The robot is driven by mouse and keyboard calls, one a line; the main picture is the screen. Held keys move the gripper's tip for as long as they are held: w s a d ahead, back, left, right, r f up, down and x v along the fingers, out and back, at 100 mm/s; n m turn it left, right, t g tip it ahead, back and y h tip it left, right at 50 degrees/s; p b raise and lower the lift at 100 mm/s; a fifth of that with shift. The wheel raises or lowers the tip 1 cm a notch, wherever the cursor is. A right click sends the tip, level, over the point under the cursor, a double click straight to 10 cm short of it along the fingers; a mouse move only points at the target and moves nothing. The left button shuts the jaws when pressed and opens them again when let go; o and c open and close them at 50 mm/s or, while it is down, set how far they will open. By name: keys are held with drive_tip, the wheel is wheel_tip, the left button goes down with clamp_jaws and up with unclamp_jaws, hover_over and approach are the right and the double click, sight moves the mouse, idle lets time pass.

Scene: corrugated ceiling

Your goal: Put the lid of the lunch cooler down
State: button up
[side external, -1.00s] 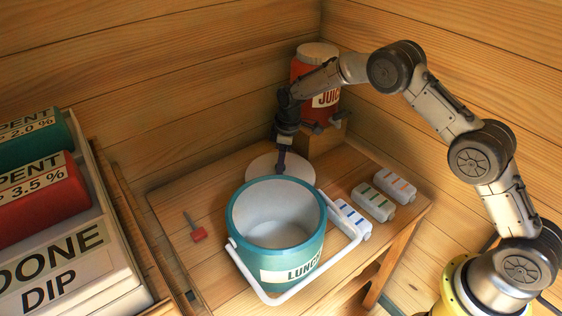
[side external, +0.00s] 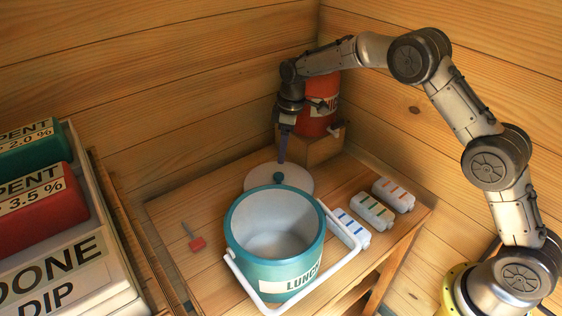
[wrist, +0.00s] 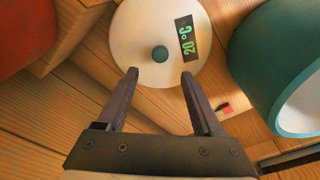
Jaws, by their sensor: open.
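The white round lid (side external: 262,178) lies flat on the wooden table behind the cooler, with a teal knob (side external: 279,177) on top. In the wrist view the lid (wrist: 140,31) shows its knob (wrist: 160,54) and a "20 °C" strip. The teal lunch cooler (side external: 240,248) stands open in front of the lid, its white handle swung down at the front. My gripper (side external: 282,160) is above and behind the lid, pointing down. In the wrist view my gripper (wrist: 158,76) is open and empty, its fingers clear of the knob.
A red juice dispenser (side external: 318,118) stands on a wooden block behind my gripper. Several white cases with coloured stripes (side external: 371,211) sit right of the cooler. A small red-ended tool (side external: 196,243) lies to its left. Trays with labelled rolls (side external: 40,208) fill the far left.

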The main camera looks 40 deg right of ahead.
drive_tip(key=s+d+r+m+t, duration=0.2)
drive_tip(key=s+d+r+m, duration=0.15)
drive_tip(key=s+r, duration=1.5)
drive_tip(key=s+f+m+t, duration=0.1)
drive_tip(key=s+m, duration=0.1)
drive_tip(key=s, duration=0.9)
drive_tip(key=s+d+f+m+t+h, duration=0.1)
drive_tip(key=s+m, duration=0.2)
drive_tip(key=s, duration=0.7)
drive_tip(key=shift+s+d+t, duration=0.3)
drive_tip(key=shift+s, duration=0.05)
